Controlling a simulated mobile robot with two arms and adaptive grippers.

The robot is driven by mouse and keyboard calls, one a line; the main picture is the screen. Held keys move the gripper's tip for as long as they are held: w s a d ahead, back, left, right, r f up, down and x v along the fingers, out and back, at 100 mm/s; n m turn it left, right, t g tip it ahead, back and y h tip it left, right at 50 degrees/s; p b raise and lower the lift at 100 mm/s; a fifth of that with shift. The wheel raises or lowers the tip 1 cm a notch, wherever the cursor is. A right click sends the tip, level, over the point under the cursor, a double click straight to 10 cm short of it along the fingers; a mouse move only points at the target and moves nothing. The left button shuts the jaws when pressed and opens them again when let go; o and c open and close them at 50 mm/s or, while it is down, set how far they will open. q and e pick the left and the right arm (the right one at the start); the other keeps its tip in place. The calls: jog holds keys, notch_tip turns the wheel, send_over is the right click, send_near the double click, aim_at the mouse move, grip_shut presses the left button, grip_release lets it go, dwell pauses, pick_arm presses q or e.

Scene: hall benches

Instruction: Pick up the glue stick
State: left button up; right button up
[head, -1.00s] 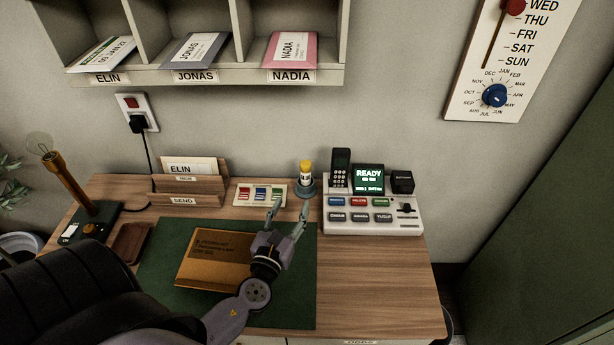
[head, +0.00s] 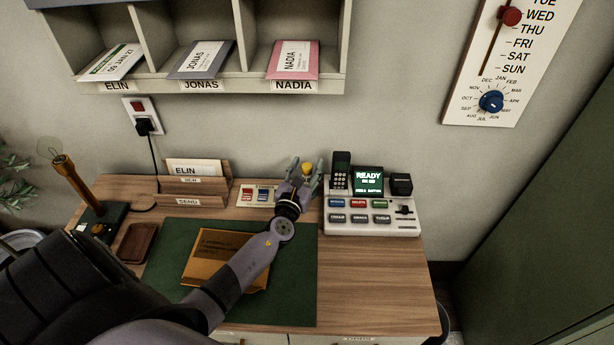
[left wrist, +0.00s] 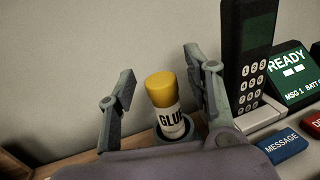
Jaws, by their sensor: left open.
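The glue stick (left wrist: 168,108) has a yellow cap and a white label reading "GLU". It stands upright in a grey-blue round holder at the back of the desk. In the head view only its yellow cap (head: 307,169) shows, the rest hidden by my gripper. My left gripper (head: 306,168) is open, with its fingers on either side of the glue stick. In the left wrist view the gripper (left wrist: 158,85) shows gaps between both fingers and the stick. My right gripper is not in view.
A white phone console (head: 372,228) with a black handset (head: 340,170) stands close to the right. A card with coloured strips (head: 256,196) and a wooden letter rack (head: 190,200) are to the left. An orange-brown envelope (head: 215,262) lies on the green mat (head: 300,300).

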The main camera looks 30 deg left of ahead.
pick_arm(q)
jog(key=shift+w+a+f, duration=0.1)
jog(key=shift+w, duration=0.3)
jog(key=shift+s, duration=0.1)
grip_shut()
